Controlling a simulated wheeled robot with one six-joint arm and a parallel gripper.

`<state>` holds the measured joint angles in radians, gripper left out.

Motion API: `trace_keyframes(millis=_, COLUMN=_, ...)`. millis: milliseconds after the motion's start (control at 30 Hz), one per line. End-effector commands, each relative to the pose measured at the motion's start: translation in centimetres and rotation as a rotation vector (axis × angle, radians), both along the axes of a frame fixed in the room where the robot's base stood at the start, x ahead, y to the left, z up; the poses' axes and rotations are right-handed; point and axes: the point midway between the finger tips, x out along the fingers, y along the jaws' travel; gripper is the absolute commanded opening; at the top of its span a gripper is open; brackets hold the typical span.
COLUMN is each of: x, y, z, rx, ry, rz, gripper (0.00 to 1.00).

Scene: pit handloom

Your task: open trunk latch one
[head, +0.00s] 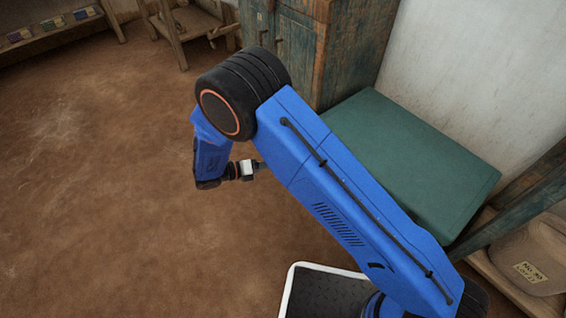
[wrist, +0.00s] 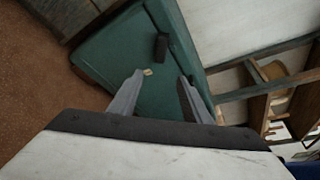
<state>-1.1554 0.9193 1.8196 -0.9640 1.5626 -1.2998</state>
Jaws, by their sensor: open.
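The green trunk (head: 415,150) stands against the white wall, right of the cabinet. Its lid is down, and my blue arm hides its front in the head view. In the wrist view the trunk's green face (wrist: 105,58) fills the upper middle, tilted. A small brass-coloured piece (wrist: 147,72), perhaps a latch, shows near the left fingertip. A dark upright piece (wrist: 162,47) lies above it; I cannot tell whether it is a latch or a handle. My gripper (wrist: 160,76) is open and empty, its fingers pointing at the trunk. Contact cannot be seen.
A worn blue-green cabinet (head: 290,50) stands behind the trunk. A wooden shelf frame (head: 515,200) with a labelled sack (head: 530,255) is at the right. A wooden stand (head: 185,35) is at the back. The brown earth floor (head: 100,190) at left is clear.

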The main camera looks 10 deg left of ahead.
Motion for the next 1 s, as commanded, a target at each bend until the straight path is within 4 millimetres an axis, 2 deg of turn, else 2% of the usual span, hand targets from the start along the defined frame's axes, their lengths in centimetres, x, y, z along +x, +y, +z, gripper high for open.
trace_keyframes(millis=200, x=0.0, y=0.0, z=0.0, rx=0.0, ry=0.0, rz=0.0, gripper=0.44)
trace_keyframes(millis=367, x=-0.1, y=-0.2, z=0.2, rx=0.018, ry=-0.03, rz=0.005, gripper=0.82)
trace_keyframes(millis=400, x=-0.2, y=-0.4, z=0.3, rx=0.033, ry=-0.055, rz=0.009, gripper=0.84)
trace_keyframes(millis=567, x=-0.7, y=-1.5, z=1.1, rx=0.158, ry=-0.224, rz=0.036, gripper=0.84)
trace_keyframes(millis=1000, x=-2.8, y=-5.3, z=3.1, rx=0.695, ry=-0.699, rz=0.086, gripper=0.84)
